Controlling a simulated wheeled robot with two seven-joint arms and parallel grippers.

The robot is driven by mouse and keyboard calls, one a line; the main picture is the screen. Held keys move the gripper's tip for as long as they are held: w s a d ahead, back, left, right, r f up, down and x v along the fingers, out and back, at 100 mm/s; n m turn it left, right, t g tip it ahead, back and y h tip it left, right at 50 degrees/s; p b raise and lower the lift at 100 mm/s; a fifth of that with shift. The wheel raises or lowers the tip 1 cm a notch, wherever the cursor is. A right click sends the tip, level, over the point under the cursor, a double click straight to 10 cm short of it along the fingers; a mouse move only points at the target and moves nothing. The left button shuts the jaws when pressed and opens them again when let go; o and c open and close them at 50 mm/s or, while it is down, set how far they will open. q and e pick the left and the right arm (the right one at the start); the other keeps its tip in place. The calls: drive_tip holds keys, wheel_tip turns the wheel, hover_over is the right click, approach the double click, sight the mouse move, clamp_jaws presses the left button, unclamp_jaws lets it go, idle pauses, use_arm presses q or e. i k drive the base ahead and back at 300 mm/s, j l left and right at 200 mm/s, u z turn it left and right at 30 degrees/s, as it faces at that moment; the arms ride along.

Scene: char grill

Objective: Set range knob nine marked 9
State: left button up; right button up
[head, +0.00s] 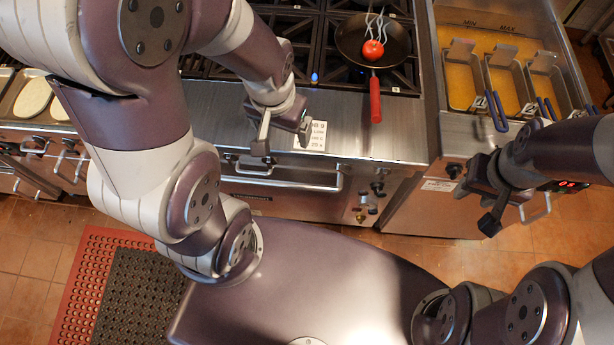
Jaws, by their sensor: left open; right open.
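One dark knob (377,188) shows at the right of the row; others sit partly behind my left gripper. I cannot read a 9 on any knob. A white card (317,135) on the front ledge carries small print that seems to include a 9. My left gripper (283,140) is open and empty over the front edge, beside the card. My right gripper (479,207) is open and empty in front of the fryer cabinet.
A dark pan (346,42) with a red handle (376,100) holds a tomato (373,50) on the burners. The fryer (447,133) with several baskets stands at the right. A red-edged mat (84,280) lies on the floor.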

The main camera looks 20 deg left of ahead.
sight(344, 169)
drive_tip(key=k+j, duration=0.2)
drive_tip(key=l+u, duration=1)
drive_tip(key=l, duration=0.25)
drive_tip(key=k, duration=0.05)
